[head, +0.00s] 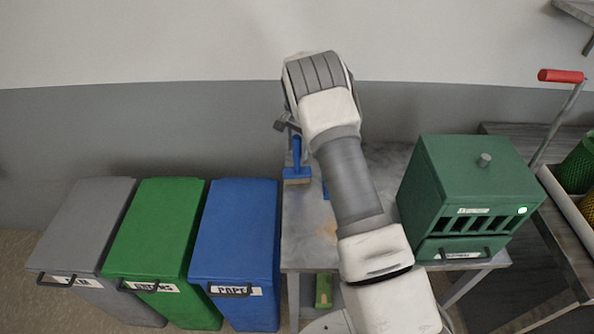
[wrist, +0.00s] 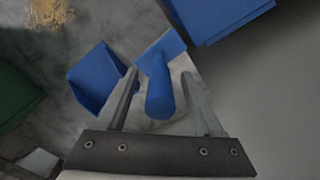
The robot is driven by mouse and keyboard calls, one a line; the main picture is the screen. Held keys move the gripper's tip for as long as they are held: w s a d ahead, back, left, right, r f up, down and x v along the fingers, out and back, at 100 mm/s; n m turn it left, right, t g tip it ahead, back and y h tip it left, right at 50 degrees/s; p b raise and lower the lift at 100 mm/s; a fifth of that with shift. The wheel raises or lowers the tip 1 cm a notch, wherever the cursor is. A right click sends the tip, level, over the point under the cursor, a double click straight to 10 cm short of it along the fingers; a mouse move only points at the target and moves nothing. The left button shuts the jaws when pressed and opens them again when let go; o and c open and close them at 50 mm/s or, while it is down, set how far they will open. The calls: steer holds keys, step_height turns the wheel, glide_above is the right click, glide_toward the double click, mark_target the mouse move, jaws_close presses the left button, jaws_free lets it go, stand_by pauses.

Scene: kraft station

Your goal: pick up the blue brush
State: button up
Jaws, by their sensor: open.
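The blue brush (head: 297,158) stands upright on the grey table, handle up and tan bristles down, near the table's left edge in the head view. In the wrist view its round handle (wrist: 160,98) points toward the camera, and its wide head lies beyond. My gripper (head: 284,125) is at the brush's upper end in the head view. In the wrist view my gripper (wrist: 160,76) is open, with one finger on each side of the handle. Gaps show beside the handle, and no grip is visible.
A blue dustpan (wrist: 92,82) is close beside the left finger; my arm mostly hides it in the head view. Blue (head: 235,240), green (head: 155,240) and grey (head: 85,235) bins stand left of the table (head: 305,225). A green slotted box (head: 475,175) occupies its right side.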

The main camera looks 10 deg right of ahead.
jaws_close()
steer(key=shift+r, duration=0.1)
stand_by(0.3)
